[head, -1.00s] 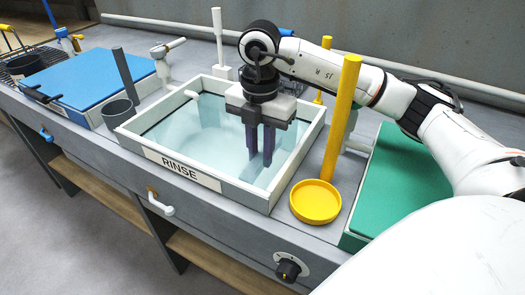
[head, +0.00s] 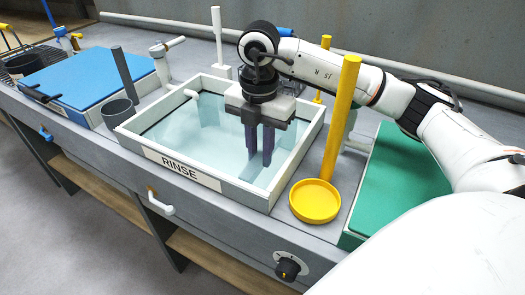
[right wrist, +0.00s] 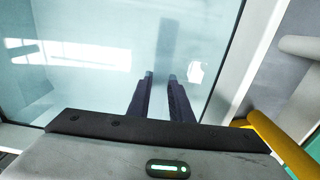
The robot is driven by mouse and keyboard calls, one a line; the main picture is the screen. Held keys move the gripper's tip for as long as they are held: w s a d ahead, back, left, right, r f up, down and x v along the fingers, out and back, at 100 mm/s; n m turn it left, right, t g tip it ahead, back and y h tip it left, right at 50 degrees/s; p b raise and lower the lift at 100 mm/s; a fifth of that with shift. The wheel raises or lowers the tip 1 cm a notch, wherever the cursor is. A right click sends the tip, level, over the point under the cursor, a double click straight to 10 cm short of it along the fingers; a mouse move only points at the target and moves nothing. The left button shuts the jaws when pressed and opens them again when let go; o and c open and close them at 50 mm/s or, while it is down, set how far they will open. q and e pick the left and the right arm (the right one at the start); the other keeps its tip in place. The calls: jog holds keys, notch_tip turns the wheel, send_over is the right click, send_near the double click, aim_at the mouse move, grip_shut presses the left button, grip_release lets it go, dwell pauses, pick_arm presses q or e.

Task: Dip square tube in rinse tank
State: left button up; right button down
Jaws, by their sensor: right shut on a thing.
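The rinse tank (head: 228,193), labelled RINSE, is a pale-rimmed basin of clear bluish water in the middle of the bench. My right gripper (head: 260,158) points down inside its rim, toward the right side, its dark fingers at or in the water. It is shut on the square tube, which shows only as a faint grey-blue bar (head: 251,173) below the fingertips, seemingly under the water. In the right wrist view the fingers (right wrist: 160,78) show with a gap between them, and a darker bar (right wrist: 167,43) lies beyond the tips. The tube's outline is unclear. My left gripper is out of view.
Right of the tank stand a yellow dish (head: 315,202), a tall yellow post (head: 342,115) and a green-topped station (head: 400,180). Left are a grey cup (head: 120,113), a pale tap-like post (head: 161,65) and a blue-topped station (head: 85,82). A knob (head: 288,268) sits on the bench front.

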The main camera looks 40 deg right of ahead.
jog(key=shift+s+f, duration=0.1)
jog(key=shift+s, duration=0.05)
jog(key=shift+s+d, duration=0.15)
jog(key=shift+s, duration=0.1)
dwell(0.3)
jog(key=shift+w, duration=0.15)
jog(key=shift+w+a, duration=0.2)
jog(key=shift+w, duration=0.15)
jog(key=shift+s+d, duration=0.1)
jog(key=shift+s, duration=0.05)
jog(key=shift+s+d, duration=0.15)
jog(key=shift+s, duration=0.2)
jog(key=shift+w+p, duration=0.15)
jog(key=shift+p, duration=0.15)
jog(key=shift+w+a, duration=0.25)
jog(key=shift+w, duration=0.1)
